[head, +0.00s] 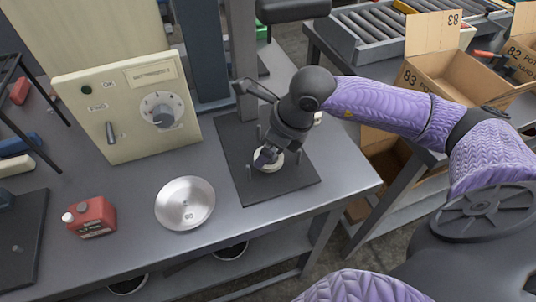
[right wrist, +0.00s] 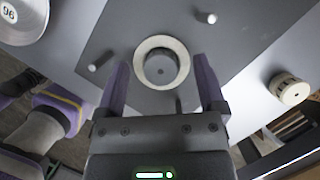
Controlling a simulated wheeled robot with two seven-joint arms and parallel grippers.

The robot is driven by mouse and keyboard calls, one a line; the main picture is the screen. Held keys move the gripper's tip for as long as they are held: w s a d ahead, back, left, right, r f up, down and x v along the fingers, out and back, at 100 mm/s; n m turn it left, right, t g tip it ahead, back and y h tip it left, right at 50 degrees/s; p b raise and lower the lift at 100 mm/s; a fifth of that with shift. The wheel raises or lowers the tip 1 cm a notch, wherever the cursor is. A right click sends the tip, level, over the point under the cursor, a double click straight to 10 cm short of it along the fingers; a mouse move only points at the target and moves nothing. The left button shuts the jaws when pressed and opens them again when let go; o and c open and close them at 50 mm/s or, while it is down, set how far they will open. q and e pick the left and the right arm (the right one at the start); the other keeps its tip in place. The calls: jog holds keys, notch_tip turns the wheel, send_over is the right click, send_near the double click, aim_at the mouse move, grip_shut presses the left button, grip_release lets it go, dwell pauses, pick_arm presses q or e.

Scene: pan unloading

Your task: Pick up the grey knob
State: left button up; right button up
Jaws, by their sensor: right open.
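A grey round knob on a cream ring (right wrist: 161,62) sits on the dark plate (right wrist: 112,32) in the right wrist view. In the head view the cream ring (head: 270,165) shows partly under my right gripper (head: 267,155), which hides most of the knob. My right gripper points down over it. In the right wrist view its purple fingers (right wrist: 161,68) are open, one on each side of the ring, with gaps visible. Another grey knob (head: 162,118) is on the dial of the upright cream panel (head: 85,92). My left gripper is out of view.
Short metal pegs (right wrist: 101,61) stand on the plate around the ring. A cream cylinder (right wrist: 289,89) stands to the right in the wrist view. A silver dish (head: 185,203) and a red can (head: 90,217) are on the bench. Cardboard boxes (head: 440,80) are beyond it.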

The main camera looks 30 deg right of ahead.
jog(key=shift+w+f, duration=0.1)
jog(key=shift+f, duration=0.3)
jog(key=shift+r, duration=0.1)
grip_shut()
